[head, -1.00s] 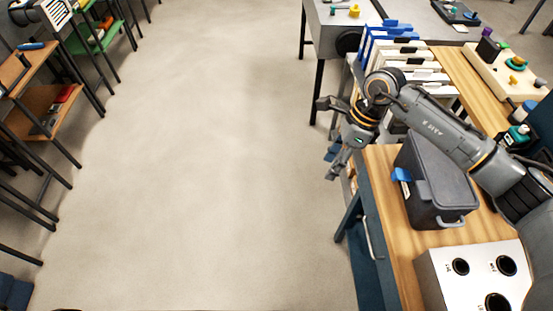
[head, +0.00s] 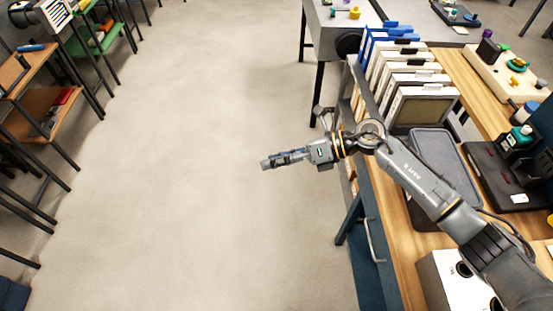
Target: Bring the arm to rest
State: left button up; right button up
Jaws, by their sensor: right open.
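My right arm comes in from the lower right across the workbench. Its gripper (head: 270,163) reaches left past the bench edge and hangs over the open floor. The fingers point left and are seen edge-on, with nothing held between them. They touch nothing. My left gripper is not in this view.
The wooden workbench (head: 392,230) runs along the right side. On it are a grey bin (head: 462,165), partly hidden by my arm, a white box with round holes (head: 440,285), and a row of framed filters (head: 425,105). The floor (head: 190,220) is clear. Shelving (head: 45,95) stands at the left.

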dwell(0.4)
jog(key=w+d+f+m+t+y+b, duration=0.1)
jog(key=w+d+f+m+t, duration=0.2)
jog(key=f+m, duration=0.4)
jog(key=w+d+f+m+t+b, duration=0.1)
jog(key=w+f+m+t+b, duration=0.15)
jog(key=f+m+t, duration=0.45)
jog(key=s+d+f+m+t+h+b, duration=0.1)
jog(key=s+d+f+m+h, duration=0.1)
jog(key=d+f+m+h, duration=0.5)
jog(key=s+d+f+m+t+h, duration=0.15)
jog(key=d+f+m, duration=0.35)
jog(key=f+m, duration=0.6)
jog(key=s+d+f+m+g+h+b, duration=0.1)
jog(key=s+d+f+m+g+h, duration=0.25)
jog(key=s+f, duration=1)
jog(key=s+d+f+m+g+h+b, duration=0.15)
jog(key=s+d+f+m+g, duration=0.3)
jog(key=s+f, duration=0.9)
jog(key=s+d+m+g+h, duration=0.1)
jog(key=s+m+g, duration=0.2)
jog(key=s, duration=1.3)
jog(key=shift+s+f, duration=0.35)
jog(key=shift+s, duration=0.05)
